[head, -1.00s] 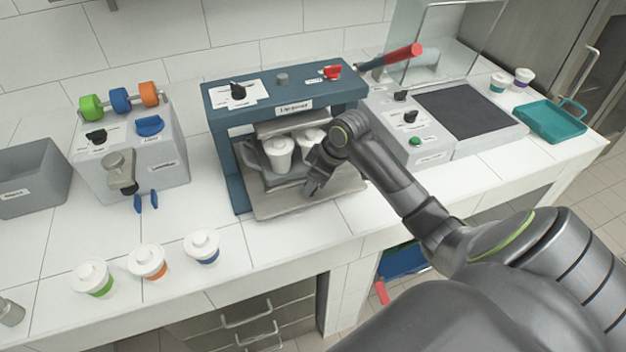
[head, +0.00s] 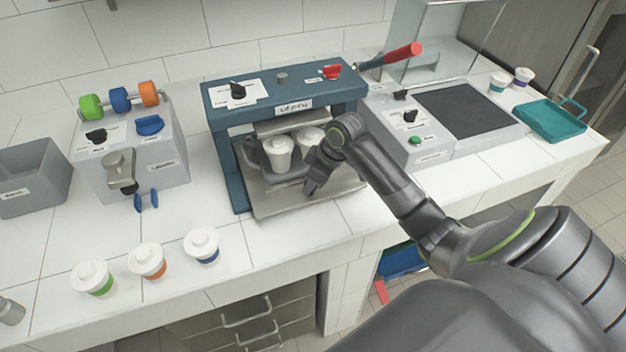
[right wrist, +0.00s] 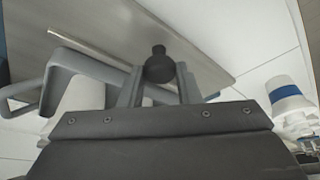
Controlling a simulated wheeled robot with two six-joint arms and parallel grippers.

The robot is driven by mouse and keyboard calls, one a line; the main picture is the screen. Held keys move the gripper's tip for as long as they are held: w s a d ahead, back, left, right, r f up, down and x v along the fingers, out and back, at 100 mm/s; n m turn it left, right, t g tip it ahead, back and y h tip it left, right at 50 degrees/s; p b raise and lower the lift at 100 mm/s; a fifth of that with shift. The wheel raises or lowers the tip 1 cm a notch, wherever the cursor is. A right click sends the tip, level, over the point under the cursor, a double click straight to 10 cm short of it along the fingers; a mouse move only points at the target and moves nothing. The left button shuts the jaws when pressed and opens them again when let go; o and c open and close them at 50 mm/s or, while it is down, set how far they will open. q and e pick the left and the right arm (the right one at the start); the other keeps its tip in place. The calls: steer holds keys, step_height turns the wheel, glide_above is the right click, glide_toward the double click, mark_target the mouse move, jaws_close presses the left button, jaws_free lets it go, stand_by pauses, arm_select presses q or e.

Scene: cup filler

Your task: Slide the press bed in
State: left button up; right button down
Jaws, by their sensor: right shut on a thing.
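The press (head: 226,139) is a blue frame on the counter with an upper grey plate. Its bed (head: 285,204) is a flat grey metal plate that sticks out at the front of the frame. A grey carrier (head: 256,170) with two white lidded cups (head: 278,154) stands on the bed, partly under the upper plate. My right gripper (head: 314,186) is at the bed's front right. In the right wrist view its fingers are shut on a dark round knob (right wrist: 158,66) by the bed. The arm hides part of the carrier and the bed.
Three lidded cups (head: 201,245) stand in a row on the counter at the front left. A grey labelling machine (head: 150,175) is left of the press, and a control box (head: 418,135) with a dark pad is right of it. The counter edge is close in front.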

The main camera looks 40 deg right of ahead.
mark_target(301, 179)
steer(key=w, duration=0.2)
steer(key=w+d, duration=0.1)
steer(key=shift+w, duration=0.4)
steer(key=shift+r, duration=0.2)
steer(key=c, duration=1.3)
jaws_free()
steer(key=shift+w, duration=0.1)
steer(key=shift+c, duration=0.2)
steer(key=shift+o, duration=1.3)
steer(key=shift+w+f, duration=0.1)
steer(key=shift+f, duration=0.05)
steer(key=b+v, duration=0.1)
steer(key=v, duration=1.6)
steer(key=shift+b, duration=0.35)
